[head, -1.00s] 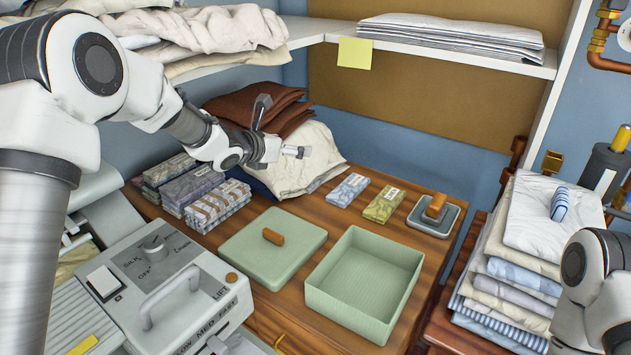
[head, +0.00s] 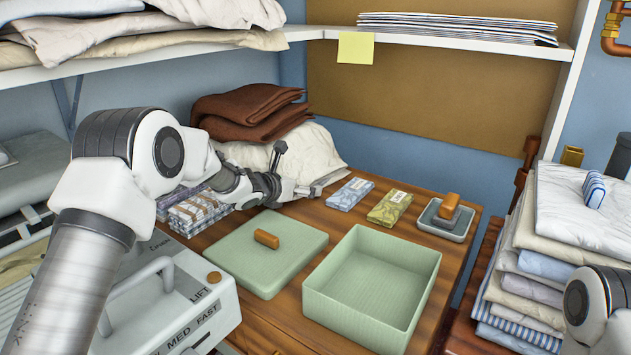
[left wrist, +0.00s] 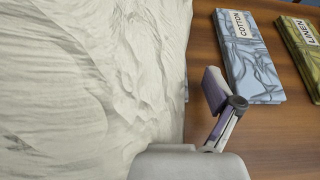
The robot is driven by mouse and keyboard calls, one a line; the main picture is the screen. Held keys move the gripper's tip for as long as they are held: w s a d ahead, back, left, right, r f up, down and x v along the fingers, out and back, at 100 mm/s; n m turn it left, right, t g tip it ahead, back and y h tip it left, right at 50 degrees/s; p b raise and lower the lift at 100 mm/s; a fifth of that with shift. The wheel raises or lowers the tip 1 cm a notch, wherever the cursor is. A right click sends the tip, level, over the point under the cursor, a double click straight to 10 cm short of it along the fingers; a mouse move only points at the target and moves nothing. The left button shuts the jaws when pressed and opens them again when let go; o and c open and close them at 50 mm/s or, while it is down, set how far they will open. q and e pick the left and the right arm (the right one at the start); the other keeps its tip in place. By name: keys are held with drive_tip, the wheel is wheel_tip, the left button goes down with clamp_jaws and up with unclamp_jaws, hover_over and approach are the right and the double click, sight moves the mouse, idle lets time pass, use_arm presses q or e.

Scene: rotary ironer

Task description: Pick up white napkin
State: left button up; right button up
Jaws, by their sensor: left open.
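A white, cream-tinted crumpled cloth (head: 322,160) lies in a pile at the back of the wooden table, with brown folded cloths (head: 250,105) on top. It fills the left of the left wrist view (left wrist: 90,80). I cannot tell whether it is a single napkin. My left gripper (head: 293,172) is open and empty, low in front of the pile near its right end. In the left wrist view one finger shows just right of the cloth's edge; the other is hidden. Contact is unclear. My right gripper is outside the view.
A cotton packet (head: 350,194) and a linen packet (head: 390,207) lie right of the gripper. A green open box (head: 430,275) and its lid (head: 240,250) are nearer. More packets (head: 200,210) lie left. A folded linen stack with a white top (head: 570,215) stands at right.

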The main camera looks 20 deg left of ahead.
use_arm(q)
drive_tip(key=shift+w+d+f, duration=0.2)
drive_tip(key=shift+w, duration=0.3)
drive_tip(key=c, duration=1.1)
drive_tip(key=shift+r, duration=0.1)
drive_tip(key=shift+c, duration=0.2)
